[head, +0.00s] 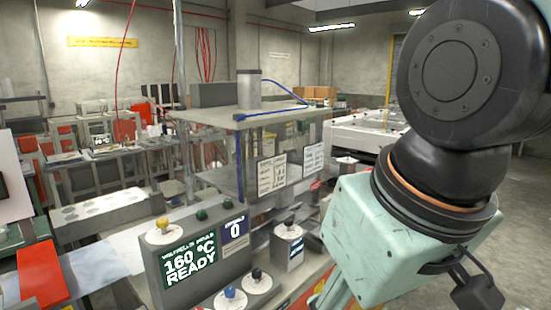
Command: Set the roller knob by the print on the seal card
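A grey control box (150,262) stands at the lower middle. Its green-lit display (190,262) reads 160 °C READY, and a blue panel (235,230) beside it shows 0. A yellow knob (163,224) sits on a round white plate on top. A blue knob (230,294) and a black knob (257,275) sit on white discs in front. Another dark knob (289,224) tops a small box. Two printed white cards (272,176) (313,160) hang on the press frame, their print too small to read. I cannot tell which is the roller knob or seal card. My gripper is out of view.
The metal press frame (262,120) with a cylinder and blue hose stands behind the control box. A red block (40,272) lies on the left bench. My arm fills the right side and hides what lies behind it. Open floor shows at far right.

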